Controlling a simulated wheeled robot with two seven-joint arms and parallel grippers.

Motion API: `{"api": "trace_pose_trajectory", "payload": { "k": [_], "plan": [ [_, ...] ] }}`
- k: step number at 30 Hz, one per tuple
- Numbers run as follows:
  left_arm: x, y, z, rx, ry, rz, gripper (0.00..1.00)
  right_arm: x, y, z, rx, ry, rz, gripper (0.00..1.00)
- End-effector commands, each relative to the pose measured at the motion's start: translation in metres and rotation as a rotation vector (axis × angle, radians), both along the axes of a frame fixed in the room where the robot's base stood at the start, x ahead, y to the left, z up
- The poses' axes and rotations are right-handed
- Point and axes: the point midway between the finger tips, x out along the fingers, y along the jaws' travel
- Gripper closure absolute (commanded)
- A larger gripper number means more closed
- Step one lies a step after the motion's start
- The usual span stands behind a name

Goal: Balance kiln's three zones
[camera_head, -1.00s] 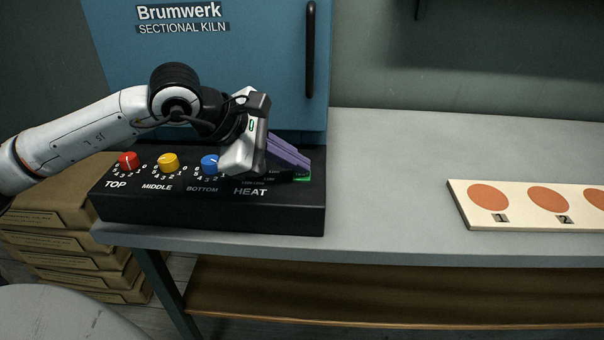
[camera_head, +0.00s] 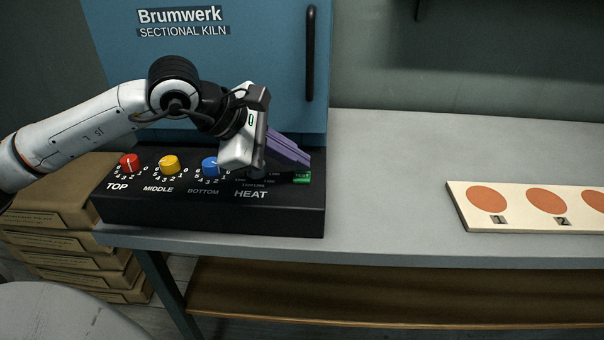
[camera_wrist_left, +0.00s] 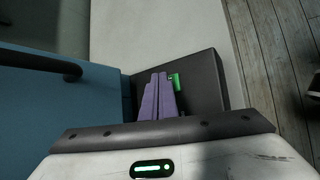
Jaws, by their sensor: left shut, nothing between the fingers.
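A black control box (camera_head: 200,211) stands on the bench in front of the blue kiln (camera_head: 230,65). On its top are a red TOP knob (camera_head: 129,161), a yellow MIDDLE knob (camera_head: 168,165) and a blue BOTTOM knob (camera_head: 210,166). In the left wrist view, the fingers (camera_wrist_left: 157,97) show beside the green mark (camera_wrist_left: 176,81). My gripper hides part of the HEAT section. My right gripper is not in view.
A pale board (camera_head: 520,223) with orange discs, numbered 1 and 2 where readable, lies at the right of the grey bench (camera_head: 390,170). The bench between is clear. The kiln's dark handle (camera_head: 310,55) is behind my gripper. Stacked boxes (camera_head: 60,230) stand at the left.

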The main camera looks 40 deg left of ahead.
Motion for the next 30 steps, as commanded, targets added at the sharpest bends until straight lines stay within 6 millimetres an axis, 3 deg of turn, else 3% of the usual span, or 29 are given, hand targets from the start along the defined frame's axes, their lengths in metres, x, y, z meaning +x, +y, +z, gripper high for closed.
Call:
{"api": "trace_pose_trajectory", "payload": {
  "k": [18,30],
  "plan": [
    [0.000,0.000,0.051,-0.001,-0.001,0.000,1.00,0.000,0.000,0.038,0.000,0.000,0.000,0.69],
    [0.000,0.000,0.050,0.000,0.000,0.000,1.00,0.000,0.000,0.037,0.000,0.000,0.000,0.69]
  ]
}}
